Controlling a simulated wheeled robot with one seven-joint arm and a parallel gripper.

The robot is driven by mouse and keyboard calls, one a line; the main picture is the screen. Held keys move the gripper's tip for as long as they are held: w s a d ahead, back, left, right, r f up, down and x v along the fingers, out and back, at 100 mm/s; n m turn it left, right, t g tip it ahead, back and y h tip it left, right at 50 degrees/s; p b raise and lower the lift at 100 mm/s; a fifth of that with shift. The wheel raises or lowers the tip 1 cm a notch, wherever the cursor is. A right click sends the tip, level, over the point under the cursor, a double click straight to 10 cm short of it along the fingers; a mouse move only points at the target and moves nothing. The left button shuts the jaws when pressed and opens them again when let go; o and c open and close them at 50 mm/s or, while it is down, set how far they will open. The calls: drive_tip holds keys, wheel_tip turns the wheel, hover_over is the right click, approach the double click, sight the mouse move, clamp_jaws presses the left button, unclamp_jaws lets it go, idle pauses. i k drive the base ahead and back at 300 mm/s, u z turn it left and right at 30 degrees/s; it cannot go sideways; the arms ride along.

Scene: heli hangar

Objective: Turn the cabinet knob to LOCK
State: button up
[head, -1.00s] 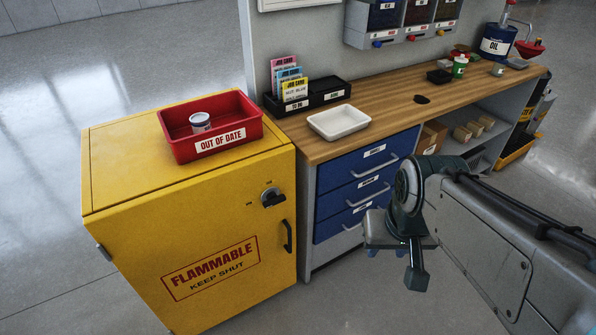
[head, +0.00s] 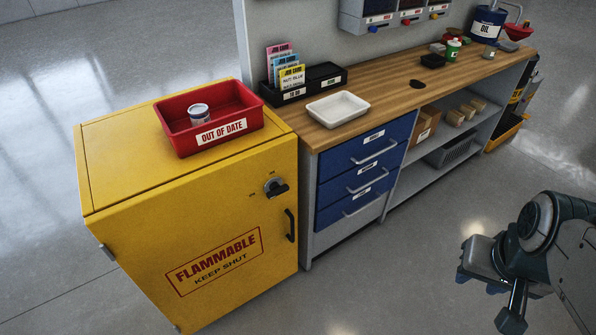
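The yellow cabinet (head: 215,225) stands at the left with its door shut and a "FLAMMABLE KEEP SHUT" label on it. Its dark knob (head: 277,188) is on a grey round plate at the door's upper right, above the black door handle (head: 290,225). The knob's grip points roughly right. Small marks sit above and left of it, too small to read. My gripper (head: 466,272) is at the lower right, well apart from the knob and in front of the workbench. Its fingers are small and dark here, so I cannot tell their opening.
A red "OUT OF DATE" bin (head: 210,125) with a can (head: 199,113) stands on the cabinet. The wooden workbench (head: 395,95) adjoins it, with a white tray (head: 337,108) on top and blue drawers (head: 360,170) below. The floor before the cabinet and drawers is clear.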

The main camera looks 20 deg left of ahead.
sight(276, 189)
drive_tip(key=k, duration=0.35)
drive_tip(key=u, duration=0.8)
drive_tip(key=i, duration=0.5)
